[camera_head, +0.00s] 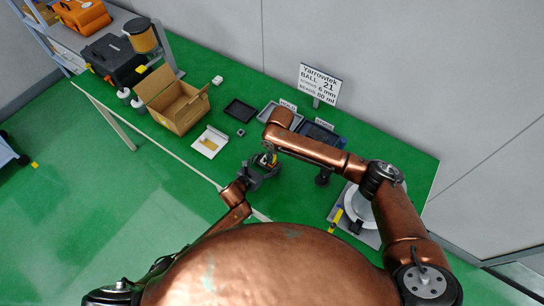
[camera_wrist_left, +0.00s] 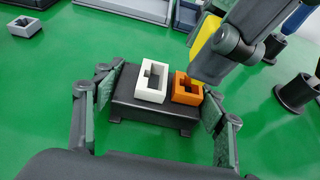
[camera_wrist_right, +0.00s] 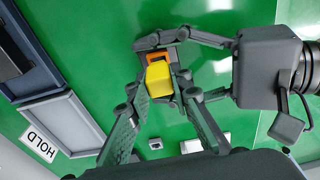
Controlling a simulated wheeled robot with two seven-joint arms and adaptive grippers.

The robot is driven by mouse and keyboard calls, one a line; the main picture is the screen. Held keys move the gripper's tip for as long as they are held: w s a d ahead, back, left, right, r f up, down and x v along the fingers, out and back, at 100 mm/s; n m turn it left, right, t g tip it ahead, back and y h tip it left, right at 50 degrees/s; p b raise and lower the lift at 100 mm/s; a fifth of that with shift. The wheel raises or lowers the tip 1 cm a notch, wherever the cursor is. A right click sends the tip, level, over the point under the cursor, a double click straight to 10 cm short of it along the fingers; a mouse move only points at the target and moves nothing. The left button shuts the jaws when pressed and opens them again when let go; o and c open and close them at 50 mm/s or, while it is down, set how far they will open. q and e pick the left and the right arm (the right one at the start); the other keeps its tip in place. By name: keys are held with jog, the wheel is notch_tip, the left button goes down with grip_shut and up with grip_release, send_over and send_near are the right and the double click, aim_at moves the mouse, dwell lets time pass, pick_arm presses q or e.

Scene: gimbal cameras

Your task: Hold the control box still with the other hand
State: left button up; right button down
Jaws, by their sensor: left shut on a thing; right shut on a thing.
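The control box, a low black box (camera_wrist_left: 150,115) on the green table, carries a white socket block (camera_wrist_left: 152,80) and an orange socket block (camera_wrist_left: 187,88) side by side. My left gripper (camera_wrist_left: 155,108) is shut on the box, one finger pad on each side. It also shows in the head view (camera_head: 259,174). My right gripper (camera_wrist_right: 160,90) is shut on a yellow piece (camera_wrist_right: 159,77) directly at the orange block. In the left wrist view the yellow piece (camera_wrist_left: 205,38) is partly hidden by the right finger. I cannot tell whether it touches the orange block.
A grey tray (camera_wrist_right: 68,110) stands beside a HOLD label (camera_wrist_right: 39,143). An open cardboard box (camera_head: 175,105), a white card (camera_head: 209,142) and a small grey block (camera_wrist_left: 25,27) are left of my grippers. Black round holders (camera_wrist_left: 297,92) stand to the right.

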jog(key=shift+r, duration=0.15)
pick_arm(q)
jog(key=shift+f, duration=0.1)
pick_arm(e)
jog(key=shift+r, duration=1.35)
pick_arm(q)
jog(key=o, duration=1.3)
jog(key=v, duration=1.2)
pick_arm(e)
jog(key=shift+r+p, duration=2.05)
jog(key=shift+p, duration=0.45)
pick_arm(q)
notch_tip(320, 180, up, 5)
jog(key=shift+a+r, duration=0.1)
